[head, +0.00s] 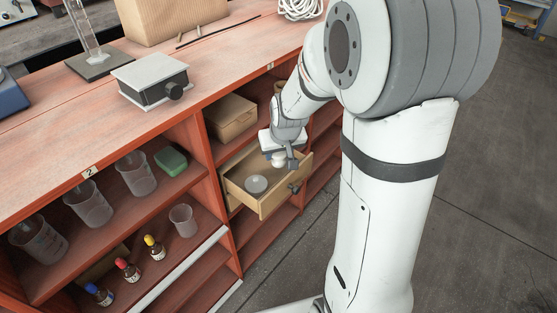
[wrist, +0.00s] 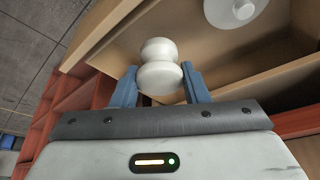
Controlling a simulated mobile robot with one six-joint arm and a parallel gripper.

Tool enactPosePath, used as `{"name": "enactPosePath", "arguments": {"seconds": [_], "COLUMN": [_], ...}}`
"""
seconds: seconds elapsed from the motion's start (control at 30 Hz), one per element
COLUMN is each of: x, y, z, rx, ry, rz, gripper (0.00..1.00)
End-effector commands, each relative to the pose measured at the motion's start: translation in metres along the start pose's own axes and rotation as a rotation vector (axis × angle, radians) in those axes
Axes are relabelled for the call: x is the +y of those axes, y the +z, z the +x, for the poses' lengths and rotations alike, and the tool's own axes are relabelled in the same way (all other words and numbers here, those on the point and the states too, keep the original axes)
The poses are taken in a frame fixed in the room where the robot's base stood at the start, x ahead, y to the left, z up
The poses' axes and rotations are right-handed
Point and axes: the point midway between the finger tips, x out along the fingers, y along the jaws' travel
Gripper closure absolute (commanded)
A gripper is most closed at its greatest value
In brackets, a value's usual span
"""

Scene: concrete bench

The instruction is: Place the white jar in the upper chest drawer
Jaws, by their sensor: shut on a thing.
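The white jar (wrist: 158,65) is small, smooth and rounded with a narrow waist. My gripper (wrist: 160,88) is shut on it, with a blue finger on either side. In the head view the white jar (head: 278,160) hangs under my gripper (head: 284,150), above the open wooden drawer (head: 268,206). The drawer is pulled out of a chest in the shelf bay and has a dark handle on its front. A round, pale lid-like thing (head: 256,184) lies in the drawer; it also shows in the wrist view (wrist: 222,14). The rest of the chest is mostly hidden.
A brown box (head: 231,116) sits in the bay above and behind the drawer. Red shelves to the left hold beakers (head: 134,172), a green block (head: 170,159) and small bottles (head: 128,268). A grey device (head: 150,78) stands on the bench top. Open floor lies right of the shelves.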

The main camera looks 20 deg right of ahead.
Motion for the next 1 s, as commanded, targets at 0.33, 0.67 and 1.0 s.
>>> {"name": "enactPosePath", "arguments": {"seconds": [0.33, 0.67, 1.0], "x": [-0.002, -0.002, -0.002], "y": [0.007, 0.008, 0.008], "z": [0.026, 0.029, 0.029], "rx": [0.001, 0.000, 0.000], "ry": [0.000, 0.000, 0.000], "rz": [0.000, 0.001, 0.001], "gripper": [0.81, 0.50, 0.37]}}
